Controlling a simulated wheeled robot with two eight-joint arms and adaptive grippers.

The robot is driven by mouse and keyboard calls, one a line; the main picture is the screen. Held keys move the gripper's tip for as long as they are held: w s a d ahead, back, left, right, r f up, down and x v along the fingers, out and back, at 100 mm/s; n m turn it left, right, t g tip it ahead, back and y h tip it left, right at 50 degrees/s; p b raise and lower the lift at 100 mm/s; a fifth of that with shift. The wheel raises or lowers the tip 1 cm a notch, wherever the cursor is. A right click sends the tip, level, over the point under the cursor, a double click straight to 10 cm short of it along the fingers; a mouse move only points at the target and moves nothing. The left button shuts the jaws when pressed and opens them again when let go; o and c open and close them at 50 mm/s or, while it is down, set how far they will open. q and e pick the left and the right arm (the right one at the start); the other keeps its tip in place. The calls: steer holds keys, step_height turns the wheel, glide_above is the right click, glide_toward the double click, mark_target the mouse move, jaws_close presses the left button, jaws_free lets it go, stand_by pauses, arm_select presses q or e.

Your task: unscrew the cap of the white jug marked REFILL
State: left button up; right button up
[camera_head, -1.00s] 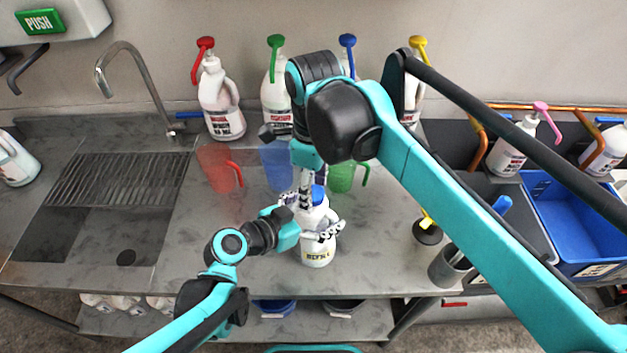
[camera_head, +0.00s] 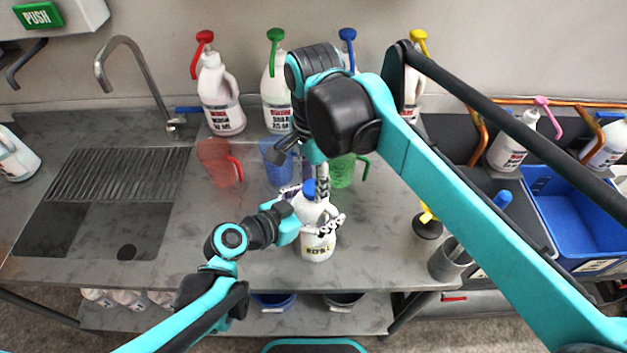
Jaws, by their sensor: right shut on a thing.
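The white jug (camera_head: 318,243) stands upright on the grey counter, its dark lettering facing me and partly hard to read. Its blue cap (camera_head: 309,188) shows beneath my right gripper (camera_head: 316,182), which comes down from above and is shut on the cap. My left gripper (camera_head: 312,214) reaches in from the left at the jug's upper body, with fingers on both sides of it. I cannot tell whether the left fingers press on the jug. The fingers of both grippers hide part of the jug's neck and shoulder.
Red (camera_head: 214,163), blue (camera_head: 277,165) and green (camera_head: 342,170) measuring jugs stand close behind. Pump bottles line the wall, including a red-topped one (camera_head: 222,105). A sink (camera_head: 92,222) lies left. A grey cup (camera_head: 446,262) and blue bin (camera_head: 578,233) are right. The front counter is clear.

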steer(key=n, duration=0.7)
steer(key=shift+n, duration=0.3)
steer(key=n, duration=1.8)
steer(key=shift+s+n, duration=0.1)
steer(key=shift+n, duration=0.2)
steer(key=n, duration=0.4)
steer(key=shift+n, duration=0.3)
steer(key=n, duration=0.4)
steer(key=shift+r+n, duration=0.1)
steer(key=shift+n, duration=0.3)
steer(key=n, duration=0.8)
